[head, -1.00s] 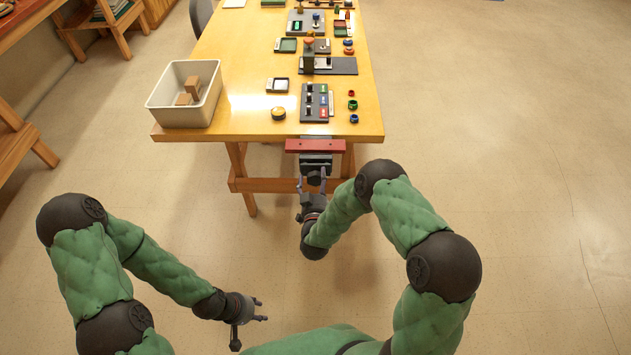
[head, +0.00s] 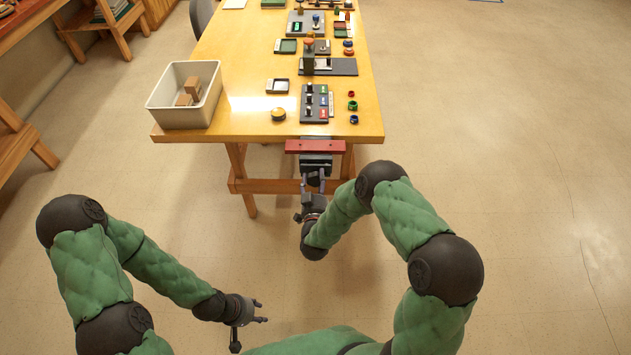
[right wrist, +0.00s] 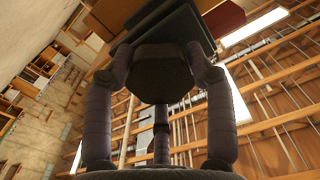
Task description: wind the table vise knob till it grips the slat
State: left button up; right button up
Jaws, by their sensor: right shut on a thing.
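The dark table vise (head: 316,161) is fixed at the front edge of the table. The red slat (head: 315,146) lies crosswise at the vise; whether the jaws press on it I cannot tell. The dark knob (right wrist: 160,75) fills the space between my right fingers in the right wrist view. In the head view the knob (head: 314,179) faces me, below the slat. My right gripper (head: 313,184) is shut on the knob, one finger on each side. My left gripper (head: 262,311) is open and empty, low over the floor, well away from the vise.
A white bin (head: 186,118) with brown blocks stands at the table's left front corner. A dark switch panel (head: 314,103), a round yellow-topped piece (head: 278,114) and small colored rings lie behind the vise. The floor to the right is clear.

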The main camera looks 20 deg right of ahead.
jog(key=m, duration=0.1)
jog(key=m+b, duration=0.1)
jog(key=m, duration=0.1)
jog(key=m+b, duration=0.1)
jog(key=m, duration=0.1)
jog(key=shift+f, duration=0.25)
jog(key=m+b, duration=0.1)
jog(key=m, duration=0.2)
jog(key=shift+b, duration=0.4)
jog(key=m+b, duration=0.2)
jog(key=m, duration=0.3)
jog(key=shift+a, duration=0.1)
jog(key=m+b, duration=0.2)
jog(key=m, duration=0.1)
jog(key=shift+m, duration=0.3)
jog(key=m+b, duration=0.2)
jog(key=m, duration=0.1)
jog(key=shift+m, duration=0.3)
jog(key=m, duration=0.4)
jog(key=shift+r+m, duration=0.15)
jog(key=shift+m, duration=0.25)
jog(key=o, duration=1.2)
jog(key=shift+r, duration=0.1)
